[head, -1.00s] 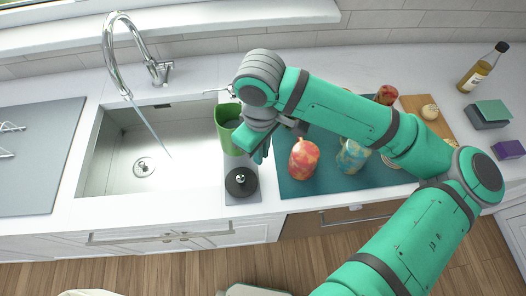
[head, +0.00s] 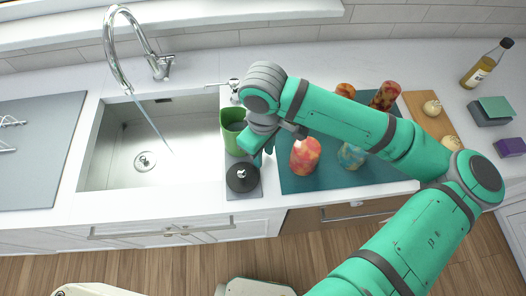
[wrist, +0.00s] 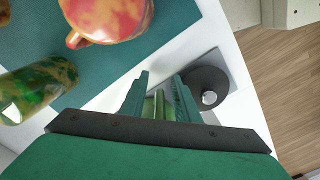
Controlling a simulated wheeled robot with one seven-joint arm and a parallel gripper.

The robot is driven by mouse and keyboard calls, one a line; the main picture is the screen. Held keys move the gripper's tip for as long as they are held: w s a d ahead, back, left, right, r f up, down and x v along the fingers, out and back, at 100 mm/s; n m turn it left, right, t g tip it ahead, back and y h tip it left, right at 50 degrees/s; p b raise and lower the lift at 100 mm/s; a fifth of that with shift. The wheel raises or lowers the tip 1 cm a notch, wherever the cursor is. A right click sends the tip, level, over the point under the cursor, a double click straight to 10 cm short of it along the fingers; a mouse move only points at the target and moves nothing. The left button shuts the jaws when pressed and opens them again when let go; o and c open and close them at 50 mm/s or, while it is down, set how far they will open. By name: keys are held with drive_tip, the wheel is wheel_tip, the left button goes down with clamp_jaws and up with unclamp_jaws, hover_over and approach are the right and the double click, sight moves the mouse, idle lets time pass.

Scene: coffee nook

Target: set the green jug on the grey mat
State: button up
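The green jug (head: 233,132) stands upright beside the sink's right edge, at the far end of the grey mat (head: 245,192). I cannot tell whether its base touches the mat. My gripper (head: 259,154) is at the jug's right side. In the wrist view my gripper's fingers (wrist: 160,92) have a strip of the green jug (wrist: 157,108) between them; most of the jug is hidden there.
A teal mat (head: 300,183) to the right holds a red-yellow jug (head: 305,157), a blue-green mottled one (head: 351,156) and others. The wrist view shows a green-brown mottled vessel (wrist: 45,85). The sink (head: 185,140) lies left, a small tap (head: 233,86) behind the jug.

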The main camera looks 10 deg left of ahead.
wheel_tip(320, 180, up, 12)
drive_tip(key=shift+r, duration=0.15)
idle(0.5)
idle(0.4)
